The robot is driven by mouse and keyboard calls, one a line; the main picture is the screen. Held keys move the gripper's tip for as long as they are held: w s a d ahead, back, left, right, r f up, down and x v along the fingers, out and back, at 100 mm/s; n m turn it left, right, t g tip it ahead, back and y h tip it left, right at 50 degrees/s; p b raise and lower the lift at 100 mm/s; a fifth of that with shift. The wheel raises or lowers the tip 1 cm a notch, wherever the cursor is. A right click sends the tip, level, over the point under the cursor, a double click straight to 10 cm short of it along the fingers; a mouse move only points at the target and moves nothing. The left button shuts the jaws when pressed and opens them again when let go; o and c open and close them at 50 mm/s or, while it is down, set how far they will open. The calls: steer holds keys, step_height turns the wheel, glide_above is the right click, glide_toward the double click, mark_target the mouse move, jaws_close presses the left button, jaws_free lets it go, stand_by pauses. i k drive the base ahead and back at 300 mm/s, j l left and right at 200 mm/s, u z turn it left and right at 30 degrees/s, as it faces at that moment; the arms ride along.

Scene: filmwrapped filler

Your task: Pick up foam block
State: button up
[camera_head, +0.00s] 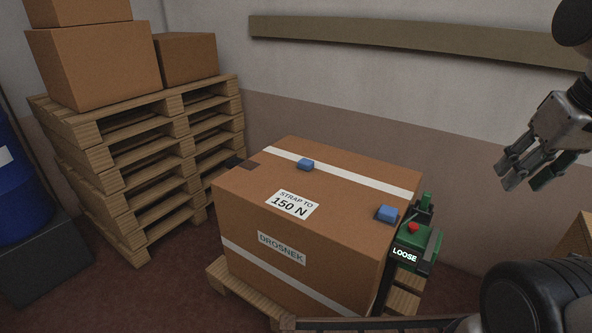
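Neither is marked as foam, so I cannot tell which is the foam block. My gripper (515,172) is in the air at the upper right, apart from the carton and both blocks. A dark green piece shows at its fingers. I cannot tell whether it is held, or how far the fingers are apart.
The carton stands on a wooden pallet (243,296). A green device (416,245) with a red button and a "LOOSE" display is at its right side. Stacked pallets (130,150) with boxes stand at left, near a blue drum (14,195). A rail (400,38) runs along the wall.

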mark_target(305, 164)
steer(key=j+z, duration=0.1)
steer(key=j, duration=0.4)
steer(key=k+j, duration=0.15)
steer(key=j, duration=0.3)
steer(key=k+j+z, duration=0.15)
steer(key=j, duration=0.35)
steer(key=i+j, duration=0.15)
steer(key=j, duration=0.25)
steer(key=i+j+z, duration=0.15)
steer(key=j, duration=0.7)
steer(key=i+j+z, duration=0.15)
steer(key=j, duration=0.25)
steer(key=i+j+z, duration=0.15)
steer(key=i+j, duration=0.6)
steer(key=i, duration=0.15)
